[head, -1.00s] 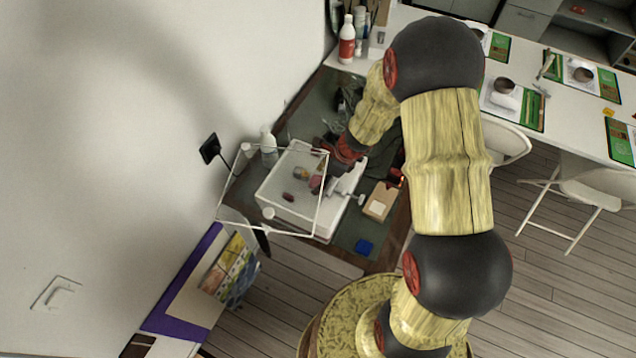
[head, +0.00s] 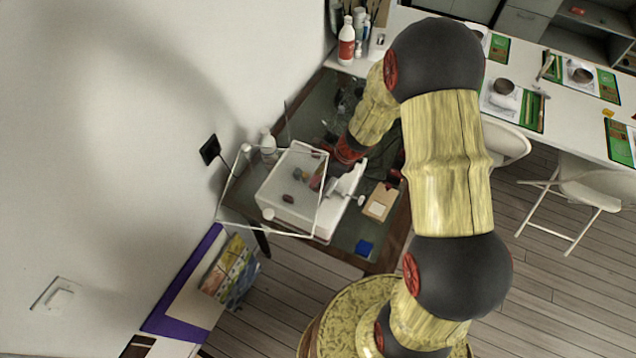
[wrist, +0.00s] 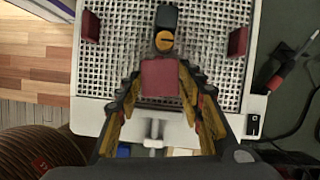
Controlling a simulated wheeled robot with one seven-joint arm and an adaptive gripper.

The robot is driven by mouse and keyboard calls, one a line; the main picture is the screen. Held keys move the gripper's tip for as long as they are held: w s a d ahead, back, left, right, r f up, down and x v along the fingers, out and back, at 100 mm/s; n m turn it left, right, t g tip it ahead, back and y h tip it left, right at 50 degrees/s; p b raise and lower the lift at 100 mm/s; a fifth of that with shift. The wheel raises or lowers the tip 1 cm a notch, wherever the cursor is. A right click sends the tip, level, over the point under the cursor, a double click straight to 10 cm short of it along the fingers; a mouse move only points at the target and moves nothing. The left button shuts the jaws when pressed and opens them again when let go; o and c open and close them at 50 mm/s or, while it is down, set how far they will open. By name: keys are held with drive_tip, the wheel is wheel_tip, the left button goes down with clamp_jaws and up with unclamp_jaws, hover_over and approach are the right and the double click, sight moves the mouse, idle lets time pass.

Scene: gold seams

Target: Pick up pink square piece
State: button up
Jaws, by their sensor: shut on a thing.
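A pink square piece (wrist: 160,78) lies between the fingertips of my gripper (wrist: 160,75) in the wrist view. My gripper is shut on it, directly over a white mesh grid (wrist: 205,85). I cannot tell whether the piece still touches the mesh. In the head view my gripper (head: 319,182) is low over the white mesh-topped unit (head: 272,192), and the pink piece is too small to make out there.
An orange round piece (wrist: 164,41) and a dark grey piece (wrist: 166,17) lie just beyond the fingertips. Dark red pieces lie left (wrist: 91,26) and right (wrist: 238,41). A tool (wrist: 284,66) with a cable lies right. A tan box (head: 380,203) and blue block (head: 364,247) stand nearby.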

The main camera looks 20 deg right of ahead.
drive_tip(key=shift+s+a+f, duration=0.1)
drive_tip(key=shift+s+f, duration=0.15)
drive_tip(key=shift+s, duration=0.05)
drive_tip(key=shift+c, duration=0.9)
drive_tip(key=shift+r, duration=0.1)
